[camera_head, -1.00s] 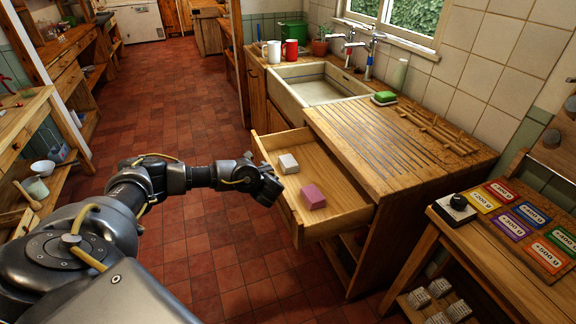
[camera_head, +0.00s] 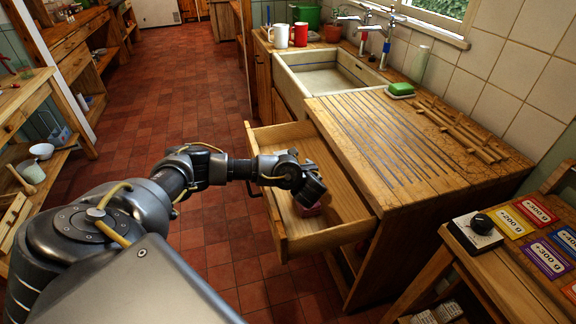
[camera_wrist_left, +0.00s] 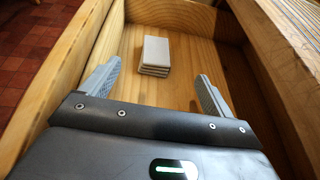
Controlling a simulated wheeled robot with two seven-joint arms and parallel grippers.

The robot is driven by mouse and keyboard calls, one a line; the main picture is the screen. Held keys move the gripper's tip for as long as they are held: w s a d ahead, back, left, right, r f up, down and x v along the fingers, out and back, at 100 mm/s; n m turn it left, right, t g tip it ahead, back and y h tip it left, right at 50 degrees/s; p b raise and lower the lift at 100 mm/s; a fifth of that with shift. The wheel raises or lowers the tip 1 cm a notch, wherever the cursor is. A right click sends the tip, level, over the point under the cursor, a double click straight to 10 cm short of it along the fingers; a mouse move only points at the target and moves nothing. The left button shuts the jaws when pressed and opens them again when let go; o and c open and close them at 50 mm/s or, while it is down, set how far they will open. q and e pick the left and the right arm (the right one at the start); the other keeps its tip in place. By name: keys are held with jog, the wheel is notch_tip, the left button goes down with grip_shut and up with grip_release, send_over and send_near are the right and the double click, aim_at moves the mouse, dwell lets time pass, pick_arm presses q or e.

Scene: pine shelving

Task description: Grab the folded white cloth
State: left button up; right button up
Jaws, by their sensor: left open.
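The folded white cloth (camera_wrist_left: 155,55) lies on the floor of the open wooden drawer (camera_head: 348,195), ahead of my left fingertips in the left wrist view. It is a small stack of folded layers. In the head view my left gripper (camera_head: 311,192) is over the drawer and hides the white cloth. The left wrist view shows my left gripper (camera_wrist_left: 158,74) open, its fingers apart and nothing between them. My right gripper is not in view.
The drawer's walls rise around the cloth. The ribbed wooden counter (camera_head: 400,145) overhangs the drawer's right side, with a sink (camera_head: 325,78) behind. A side table with coloured cards and a black-knobbed box (camera_head: 476,232) stands at the right. Tiled floor is clear to the left.

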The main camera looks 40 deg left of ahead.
pick_arm(q)
jog(key=f+b, duration=0.1)
jog(key=f, duration=0.1)
jog(key=f+b, duration=0.1)
jog(key=shift+a+f+b, duration=0.2)
jog(key=shift+f+b, duration=0.1)
jog(key=shift+f, duration=0.25)
jog(key=shift+a, duration=0.1)
jog(key=b+x, duration=0.1)
jog(key=x, duration=0.4)
jog(key=shift+w+b, duration=0.15)
jog(key=shift+b, duration=0.2)
jog(key=shift+a, duration=0.15)
jog(key=shift+w+a+f, duration=0.1)
jog(key=shift+w+a, duration=0.05)
jog(key=shift+w, duration=0.05)
jog(key=shift+b+x, duration=0.3)
jog(key=shift+x, duration=2.05)
jog(key=shift+f, duration=0.1)
jog(key=c, duration=1.1)
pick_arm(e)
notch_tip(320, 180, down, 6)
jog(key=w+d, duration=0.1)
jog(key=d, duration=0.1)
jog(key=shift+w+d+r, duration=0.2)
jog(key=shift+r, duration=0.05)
pick_arm(q)
jog(key=shift+o, duration=0.2)
